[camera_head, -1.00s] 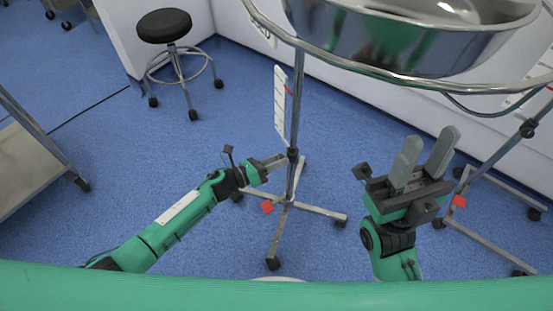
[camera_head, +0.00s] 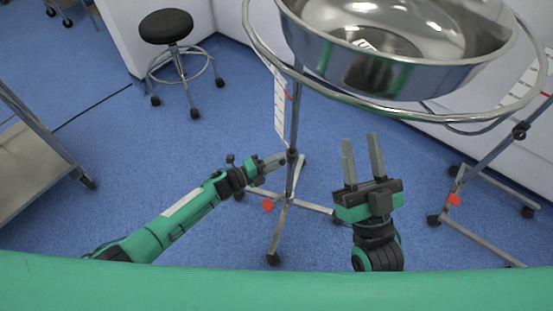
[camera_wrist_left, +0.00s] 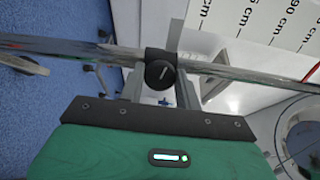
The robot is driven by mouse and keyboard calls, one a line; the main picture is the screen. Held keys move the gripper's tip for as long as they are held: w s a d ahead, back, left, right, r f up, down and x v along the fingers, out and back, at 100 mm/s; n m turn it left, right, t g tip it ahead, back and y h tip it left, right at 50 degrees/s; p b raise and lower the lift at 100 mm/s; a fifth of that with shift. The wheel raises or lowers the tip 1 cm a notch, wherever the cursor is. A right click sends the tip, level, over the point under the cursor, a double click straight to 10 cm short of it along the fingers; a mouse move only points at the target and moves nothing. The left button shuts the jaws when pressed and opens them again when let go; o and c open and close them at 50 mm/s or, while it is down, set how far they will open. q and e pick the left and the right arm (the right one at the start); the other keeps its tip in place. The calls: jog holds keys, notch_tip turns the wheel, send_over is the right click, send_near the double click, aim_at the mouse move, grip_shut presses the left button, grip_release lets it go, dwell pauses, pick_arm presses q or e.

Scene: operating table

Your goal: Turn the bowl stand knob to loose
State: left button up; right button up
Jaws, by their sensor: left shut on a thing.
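The bowl stand's dark knob (camera_wrist_left: 160,74) sits on a black collar around the metal pole (camera_wrist_left: 75,50) in the left wrist view. A light line marks the knob's face, tilted slightly from the finger direction. My left gripper (camera_wrist_left: 160,88) has a finger on each side of the knob and is shut on it. In the head view my left gripper (camera_head: 281,160) reaches the pole at the small dark collar (camera_head: 292,155). The steel bowl (camera_head: 400,75) rests in the ring on top of the stand. My right gripper (camera_head: 361,140) is open and empty, right of the pole.
A white scale board (camera_head: 280,105) hangs along the pole. The stand's wheeled base (camera_head: 286,203) spreads on the blue floor. A second stand (camera_head: 490,150) is at right, a black stool (camera_head: 166,26) at back left, and a metal cart (camera_head: 30,165) at far left.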

pick_arm(q)
jog(key=shift+f+n+p, duration=0.1)
jog(key=shift+n+p, duration=2.3)
jog(key=shift+n, duration=8)
pick_arm(e)
jog(key=s+a+f+g+h, duration=0.1)
jog(key=s+f+g, duration=0.1)
jog(key=f+g, duration=0.4)
jog(key=s+a+f+g+h, duration=0.1)
jog(key=f+g, duration=0.5)
jog(key=f, duration=0.6)
jog(key=shift+s+a+n+g, duration=0.3)
jog(key=shift+s+a, duration=0.05)
jog(key=shift+a, duration=0.4)
pick_arm(q)
jog(key=o, duration=1)
jog(key=shift+c, duration=0.2)
